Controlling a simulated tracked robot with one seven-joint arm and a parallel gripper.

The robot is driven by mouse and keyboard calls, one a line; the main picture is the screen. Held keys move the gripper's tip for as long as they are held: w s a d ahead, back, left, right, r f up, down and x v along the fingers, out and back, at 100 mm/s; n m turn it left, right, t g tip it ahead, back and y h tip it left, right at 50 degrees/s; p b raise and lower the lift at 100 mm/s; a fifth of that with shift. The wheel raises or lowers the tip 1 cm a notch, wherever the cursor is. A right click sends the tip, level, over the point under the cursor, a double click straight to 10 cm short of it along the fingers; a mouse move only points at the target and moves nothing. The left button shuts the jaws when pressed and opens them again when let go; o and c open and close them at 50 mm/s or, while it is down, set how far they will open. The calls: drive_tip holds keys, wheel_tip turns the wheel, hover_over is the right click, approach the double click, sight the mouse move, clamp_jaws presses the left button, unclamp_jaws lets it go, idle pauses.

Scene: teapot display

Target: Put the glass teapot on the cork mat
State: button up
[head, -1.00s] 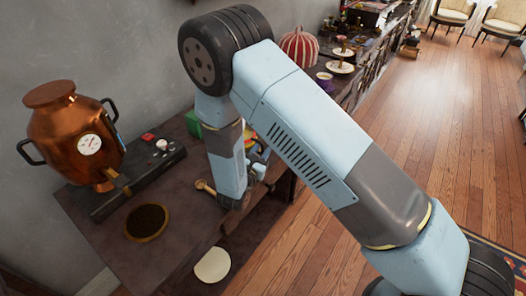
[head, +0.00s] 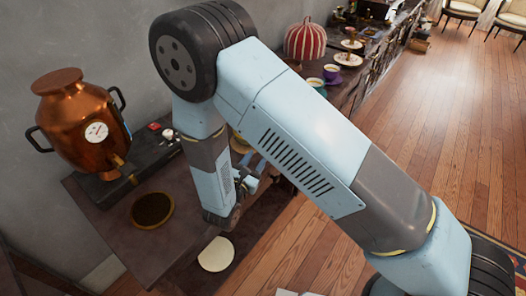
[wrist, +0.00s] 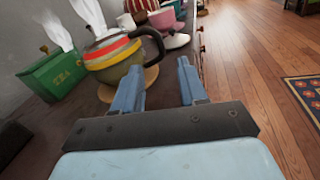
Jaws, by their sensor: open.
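No teapot is clearly glass. In the head view my arm hides most of that teapot, and my gripper (head: 248,183) hangs by the table's edge. A round disc with a dark middle and tan rim (head: 136,223), possibly the cork mat, lies on the table.
A copper urn (head: 80,120) stands at the left. A green tea box (wrist: 55,75) is left of the teapot. A pale disc (head: 216,254) lies lower, beside the table.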

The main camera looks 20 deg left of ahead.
drive_tip(key=shift+s+a, duration=0.2)
drive_tip(key=shift+s, duration=1)
drive_tip(key=w+d+r+m+g+h, duration=0.3)
drive_tip(key=d+r+m+h, duration=0.1)
drive_tip(key=d+r, duration=0.2)
drive_tip(key=w+d+r+m+g+h, duration=0.2)
drive_tip(key=w+d+r+m+h, duration=0.2)
drive_tip(key=d+r, duration=0.2)
drive_tip(key=d+r+m+g, duration=0.8)
drive_tip(key=d+r+m, duration=0.1)
drive_tip(key=d, duration=0.6)
drive_tip(key=s+d+r+m+y, duration=1)
drive_tip(key=s+d+r+m, duration=0.4)
drive_tip(key=s+r+m, duration=0.1)
drive_tip(key=shift+s+d+r+m+t+y, duration=0.4)
drive_tip(key=shift+s+r, duration=0.25)
drive_tip(key=shift+r, duration=0.3)
